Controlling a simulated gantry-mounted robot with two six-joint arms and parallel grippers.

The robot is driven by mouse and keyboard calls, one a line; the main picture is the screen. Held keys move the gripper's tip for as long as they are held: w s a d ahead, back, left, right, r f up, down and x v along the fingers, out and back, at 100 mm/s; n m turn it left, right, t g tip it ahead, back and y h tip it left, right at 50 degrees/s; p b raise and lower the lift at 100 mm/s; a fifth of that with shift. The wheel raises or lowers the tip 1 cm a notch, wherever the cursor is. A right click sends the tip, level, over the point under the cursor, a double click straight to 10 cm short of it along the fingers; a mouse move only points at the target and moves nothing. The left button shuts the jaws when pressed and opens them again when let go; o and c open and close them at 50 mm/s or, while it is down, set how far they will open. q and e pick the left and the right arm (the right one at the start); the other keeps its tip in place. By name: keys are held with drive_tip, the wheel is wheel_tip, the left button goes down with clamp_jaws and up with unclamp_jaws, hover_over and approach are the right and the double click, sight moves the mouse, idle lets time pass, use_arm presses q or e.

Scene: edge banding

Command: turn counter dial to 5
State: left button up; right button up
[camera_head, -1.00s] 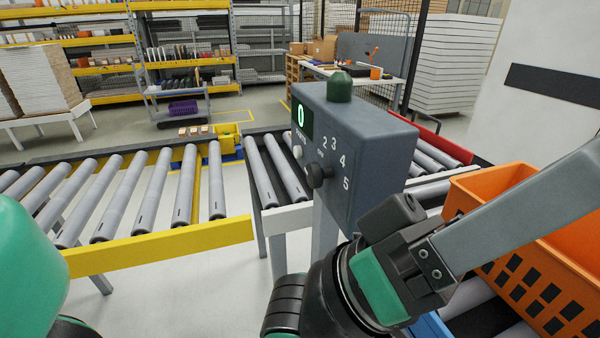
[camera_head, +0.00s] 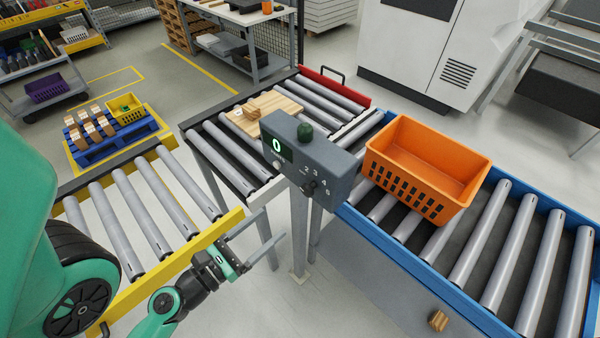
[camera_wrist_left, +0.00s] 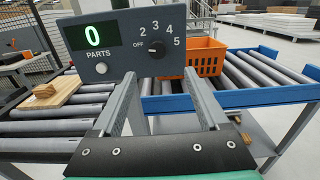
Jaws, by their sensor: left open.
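The grey counter box (camera_head: 318,165) stands on a post between the conveyors. Its green display reads 0, and a white button (camera_head: 276,165) sits below the display. The dark counter dial (camera_head: 308,187) is on the box's front, beside the numbers 2 to 5. My left gripper (camera_head: 272,226) is open and empty, in front of and below the box, apart from the dial. My right gripper is not in view.
An orange crate (camera_head: 425,165) sits on the blue-railed roller conveyor (camera_head: 470,235) right of the box. Wooden boards (camera_head: 262,112) lie on rollers behind it. A yellow-railed conveyor (camera_head: 150,215) is at left. The floor below the post is clear.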

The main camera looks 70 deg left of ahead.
use_arm(q)
drive_tip(key=p, duration=0.5)
approach(305, 192)
drive_tip(key=x, duration=0.3)
drive_tip(key=p+x, duration=0.1)
drive_tip(key=x, duration=0.3)
drive_tip(key=shift+w+a+r+p, duration=0.1)
drive_tip(key=shift+w+r+p, duration=0.05)
drive_tip(key=shift+p, duration=0.25)
drive_tip(key=shift+w+a, duration=0.2)
drive_tip(key=shift+w, duration=0.25)
clamp_jaws()
